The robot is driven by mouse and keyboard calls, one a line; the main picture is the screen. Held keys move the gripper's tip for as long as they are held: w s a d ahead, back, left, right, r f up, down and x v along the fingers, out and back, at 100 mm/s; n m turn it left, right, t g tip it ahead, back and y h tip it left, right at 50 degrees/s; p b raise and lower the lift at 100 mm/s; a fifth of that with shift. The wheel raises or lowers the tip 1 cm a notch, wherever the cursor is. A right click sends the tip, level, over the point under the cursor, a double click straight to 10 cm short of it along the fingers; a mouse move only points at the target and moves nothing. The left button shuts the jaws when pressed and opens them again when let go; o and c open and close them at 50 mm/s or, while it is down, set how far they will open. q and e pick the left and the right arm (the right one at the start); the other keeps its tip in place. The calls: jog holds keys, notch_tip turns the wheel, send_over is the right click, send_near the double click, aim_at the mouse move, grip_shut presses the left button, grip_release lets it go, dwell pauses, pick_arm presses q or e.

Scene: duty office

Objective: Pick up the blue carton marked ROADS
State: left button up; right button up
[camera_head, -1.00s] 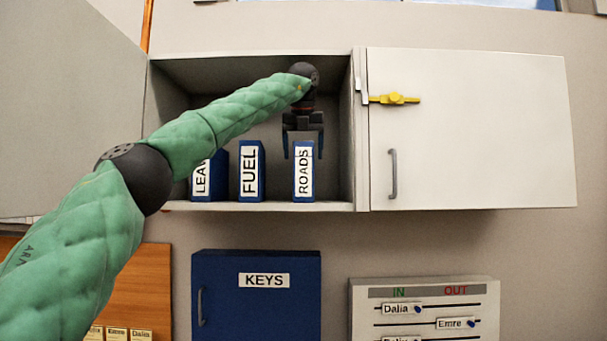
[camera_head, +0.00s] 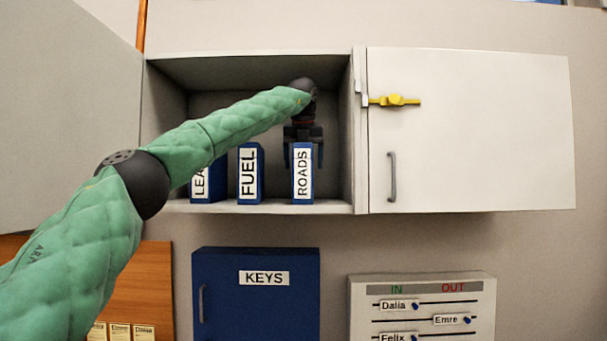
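The blue carton marked ROADS (camera_head: 303,173) stands upright on the shelf of the open wall cabinet, at the right of the row of cartons. My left gripper (camera_head: 304,158) points down from above it. Its fingers are apart, one on each side of the carton's upper part, and the carton's label faces me between them. I cannot tell whether the fingers touch its sides. My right gripper is not in view.
The FUEL carton (camera_head: 250,174) and the LEA… carton (camera_head: 205,182), partly behind my arm, stand to the left. The cabinet's right door (camera_head: 470,130) is closed, with a yellow latch (camera_head: 394,100). A blue KEYS box (camera_head: 260,305) and an IN/OUT board (camera_head: 425,310) are below.

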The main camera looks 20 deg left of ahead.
pick_arm(q)
jog(key=shift+f, duration=0.1)
jog(key=shift+c, duration=0.3)
jog(key=c, duration=1.1)
jog(key=shift+c, duration=1.4)
